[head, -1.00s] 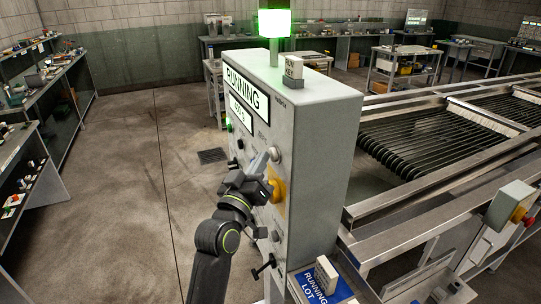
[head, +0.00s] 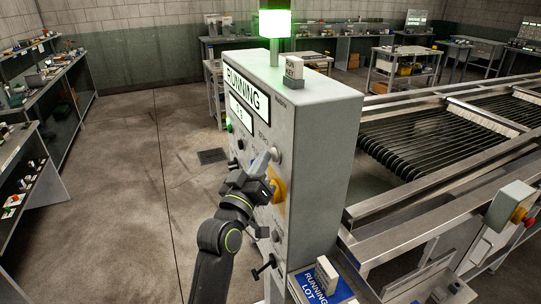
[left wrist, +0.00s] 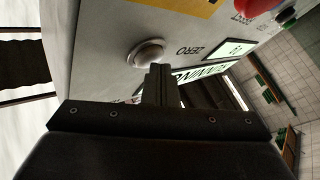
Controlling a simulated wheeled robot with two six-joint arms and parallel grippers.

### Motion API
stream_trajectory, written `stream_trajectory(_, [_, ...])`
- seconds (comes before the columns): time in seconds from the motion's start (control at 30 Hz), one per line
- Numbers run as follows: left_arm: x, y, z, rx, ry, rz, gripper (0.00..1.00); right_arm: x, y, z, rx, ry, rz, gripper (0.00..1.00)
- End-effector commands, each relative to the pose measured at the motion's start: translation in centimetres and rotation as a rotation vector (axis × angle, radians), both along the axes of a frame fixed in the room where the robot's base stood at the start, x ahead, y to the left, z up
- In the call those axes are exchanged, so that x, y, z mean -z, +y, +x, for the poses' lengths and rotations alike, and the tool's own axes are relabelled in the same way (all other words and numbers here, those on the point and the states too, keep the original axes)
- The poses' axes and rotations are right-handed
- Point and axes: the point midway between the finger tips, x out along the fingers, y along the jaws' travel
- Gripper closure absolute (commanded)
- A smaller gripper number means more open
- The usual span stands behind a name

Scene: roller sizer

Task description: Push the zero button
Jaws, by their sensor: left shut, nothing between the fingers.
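The zero button is a round, pale metal button (left wrist: 147,53) in the left wrist view, with an upside-down ZERO label beside it. In the head view it is the round button (head: 275,154) near the right edge of the control box's front face. My left gripper (head: 267,160) is shut and empty, its fingertips right by this button. In the left wrist view the closed fingers (left wrist: 157,72) end beside the button's lower right edge; I cannot tell whether they touch it. My right gripper is not in view.
The grey control box (head: 315,150) carries a RUNNING display (head: 245,98) and a lit green lamp (head: 275,24). The roller machine (head: 430,140) stands right of the box. Open floor (head: 120,200) lies to the left.

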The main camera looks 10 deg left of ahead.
Motion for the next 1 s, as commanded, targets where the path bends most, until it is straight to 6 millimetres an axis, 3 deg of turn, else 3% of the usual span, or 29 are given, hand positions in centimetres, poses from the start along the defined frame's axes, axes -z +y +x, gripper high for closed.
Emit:
stream_trajectory(0.63, [0.0, 1.4, -1.0, -0.001, 0.001, 0.001, 1.00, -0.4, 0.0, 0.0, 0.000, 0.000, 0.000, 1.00])
stream_trajectory(1.0, [0.0, 4.4, -2.9, -0.002, 0.001, 0.003, 1.00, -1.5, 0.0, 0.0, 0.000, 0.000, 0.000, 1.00])
